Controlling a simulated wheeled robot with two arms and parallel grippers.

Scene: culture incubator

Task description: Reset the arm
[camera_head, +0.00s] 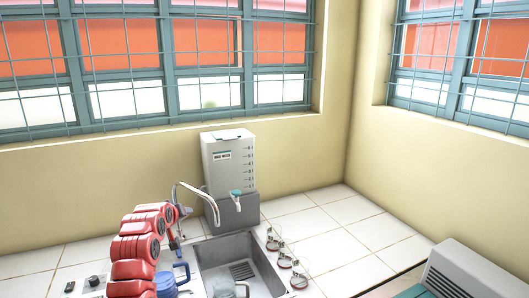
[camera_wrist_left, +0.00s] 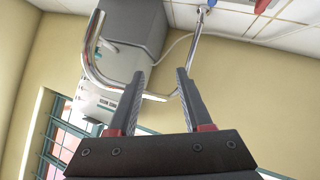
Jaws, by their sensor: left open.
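My left arm (camera_head: 137,245), with red links, rises from the bottom of the head view beside the sink. Its end is close to the curved metal faucet (camera_head: 205,196), and the gripper is hard to make out there. In the left wrist view, my left gripper (camera_wrist_left: 160,76) has its two dark fingers apart, with nothing held between them. The faucet's bent pipe (camera_wrist_left: 143,94) shows behind the fingers; I cannot tell whether they touch it. My right gripper is not in view.
A white dispenser (camera_head: 228,160) stands on a grey block behind the sink (camera_head: 212,252). Blue items (camera_head: 181,274) sit left of the sink. Several small metal-and-glass pieces (camera_head: 285,262) lie to its right. A grey-white machine (camera_head: 465,268) is at bottom right. The tiled counter (camera_head: 345,235) is mostly clear.

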